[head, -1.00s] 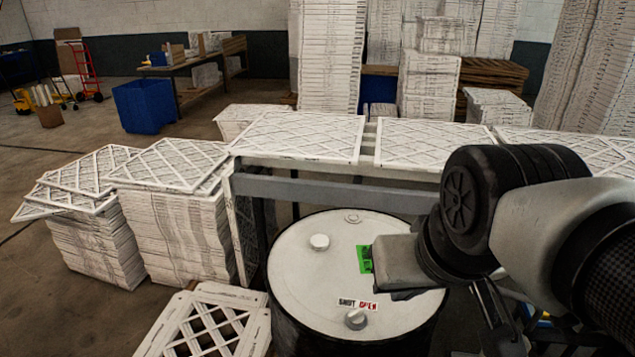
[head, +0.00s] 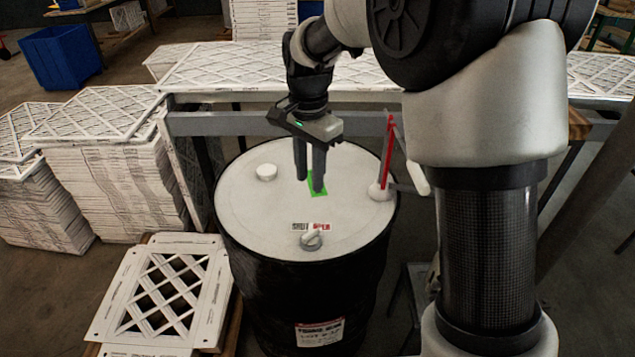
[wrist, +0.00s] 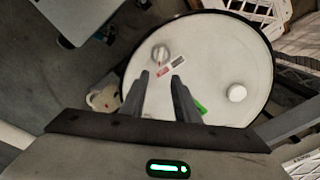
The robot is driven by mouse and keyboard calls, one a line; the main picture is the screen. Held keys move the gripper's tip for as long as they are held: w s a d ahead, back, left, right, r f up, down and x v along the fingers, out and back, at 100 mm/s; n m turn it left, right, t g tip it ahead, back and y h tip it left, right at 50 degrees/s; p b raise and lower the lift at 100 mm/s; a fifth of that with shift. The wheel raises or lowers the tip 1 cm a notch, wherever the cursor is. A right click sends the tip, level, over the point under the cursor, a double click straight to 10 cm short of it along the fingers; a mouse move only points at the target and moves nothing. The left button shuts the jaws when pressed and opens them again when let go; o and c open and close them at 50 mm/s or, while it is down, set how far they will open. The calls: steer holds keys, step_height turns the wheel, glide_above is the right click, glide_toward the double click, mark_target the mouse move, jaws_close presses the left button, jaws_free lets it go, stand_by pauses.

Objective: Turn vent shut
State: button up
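The vent knob (head: 312,240) is a small grey round knob with a raised grip, near the front of a drum's white lid (head: 245,205). A label (head: 311,226) behind it reads SHUT in dark letters on the left and OPEN in red on the right. I cannot tell for sure which word the knob points to. My gripper (head: 309,186) points down over the lid's middle, behind the knob, with its fingers apart and empty. In the wrist view the knob (wrist: 161,53) lies beyond my fingertips (wrist: 161,76), clear of them.
A green patch (head: 317,188) lies under my gripper. A white cap (head: 266,172) stands on the lid's left, and a red upright piece (head: 388,150) rises at its right edge. A grey bench rail (head: 220,122) runs behind the drum. A framed filter (head: 160,295) lies at front left.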

mark_target(310, 232)
step_height(310, 232, down, 18)
steer(key=shift+w+a, duration=0.1)
steer(key=shift+w, duration=0.05)
stand_by(0.4)
jaws_close()
